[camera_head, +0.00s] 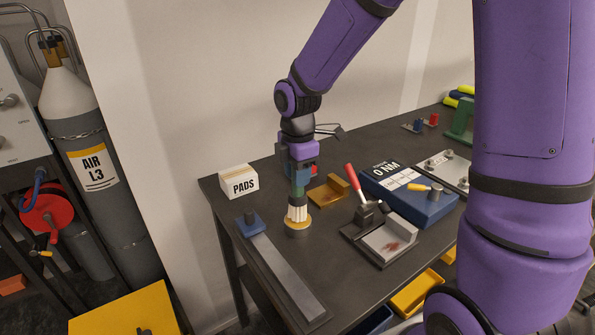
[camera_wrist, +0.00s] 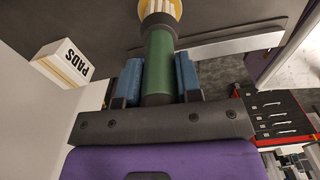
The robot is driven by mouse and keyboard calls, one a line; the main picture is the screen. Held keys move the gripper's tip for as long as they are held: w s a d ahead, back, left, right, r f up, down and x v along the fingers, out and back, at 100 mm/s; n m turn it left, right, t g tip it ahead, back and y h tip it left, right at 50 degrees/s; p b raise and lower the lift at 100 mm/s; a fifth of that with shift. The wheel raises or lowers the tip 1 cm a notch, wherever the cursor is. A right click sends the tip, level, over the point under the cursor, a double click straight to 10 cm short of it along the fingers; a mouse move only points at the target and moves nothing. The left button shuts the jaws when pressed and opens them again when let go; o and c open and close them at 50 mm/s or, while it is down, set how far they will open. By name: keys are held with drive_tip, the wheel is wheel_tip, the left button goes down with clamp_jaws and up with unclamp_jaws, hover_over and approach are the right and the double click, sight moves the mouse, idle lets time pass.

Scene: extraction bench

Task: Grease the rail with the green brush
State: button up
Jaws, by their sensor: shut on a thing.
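My gripper (camera_head: 298,176) is shut on the green handle of the brush (camera_head: 297,212) and holds it upright, bristles down. In the wrist view, the blue fingers of my gripper (camera_wrist: 160,80) clasp both sides of the green brush handle (camera_wrist: 158,52). The pale bristles reach down to a small round tin (camera_head: 298,231) with a yellowish top; I cannot tell how deep they sit. The rail (camera_head: 285,275) is a long grey bar along the bench's left front, with a blue block (camera_head: 250,223) at its far end. The tin stands just right of the rail.
A PADS box (camera_head: 238,181) stands at the back left corner. Right of the tin are an ochre bracket (camera_head: 328,191), a grey tray (camera_head: 385,243) with a reddish stain, a red-handled tool (camera_head: 357,183) and a blue 0 NM case (camera_head: 405,205). Above the rail is clear.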

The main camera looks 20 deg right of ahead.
drive_tip(key=shift+f, duration=0.55)
idle(1.9)
drive_tip(key=shift+r, duration=3.5)
drive_tip(key=shift+s, duration=0.1)
